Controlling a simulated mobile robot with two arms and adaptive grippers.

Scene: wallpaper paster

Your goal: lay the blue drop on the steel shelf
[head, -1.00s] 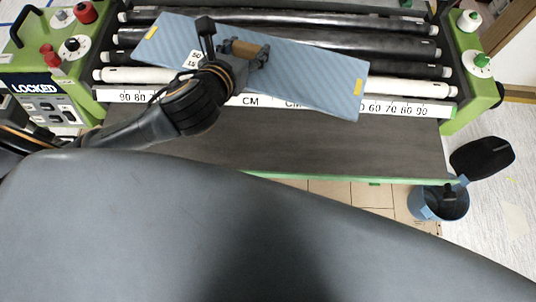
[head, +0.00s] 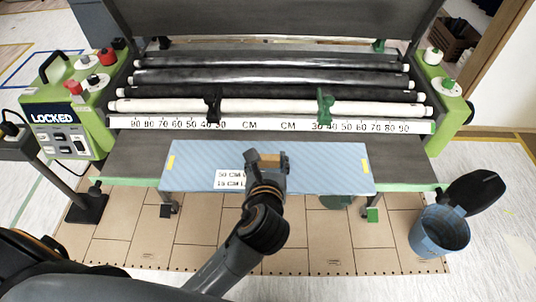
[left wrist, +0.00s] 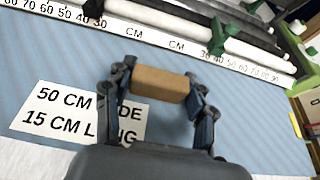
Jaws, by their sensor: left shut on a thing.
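The blue drop (head: 325,168) is a light blue striped panel with yellow end marks and a white size label. It appears flat and nearly level, in front of the rollers. My left gripper (head: 268,163) is shut on the brown block on its top, seen closely in the left wrist view (left wrist: 160,88). The dark steel shelf (head: 130,160) with a green front edge lies behind and under it. The drop covers the shelf's middle and reaches past its front edge in the picture. Whether it touches the shelf I cannot tell. My right gripper is out of view.
A white ruler strip (head: 270,124) and black and white rollers (head: 270,105) lie behind the shelf. A green "LOCKED" control box (head: 65,125) stands left. A blue bin (head: 440,232) with its dark lid open stands right. Shelf ends are bare.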

